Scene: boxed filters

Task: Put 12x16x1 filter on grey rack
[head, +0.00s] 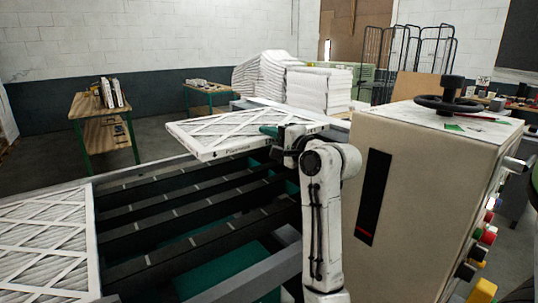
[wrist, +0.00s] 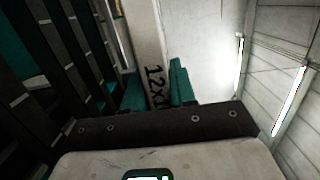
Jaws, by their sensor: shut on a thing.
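A white pleated filter (head: 215,127) with a lattice face is held roughly flat above the slatted frame in the head view. My gripper (head: 280,133) is shut on its right side, one green finger showing on top. In the wrist view the filter's white edge (wrist: 149,40) runs between the green fingers of my gripper (wrist: 158,92). A slatted frame with dark bars and grey rails (head: 185,205) lies below the held filter. I cannot tell whether this is the grey rack.
Another lattice-faced filter (head: 45,240) lies flat at the left end of the frame. A tall beige machine (head: 410,165) with a handwheel stands close on the right. White stacks (head: 318,90) stand behind. A wooden table (head: 103,120) is at the left.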

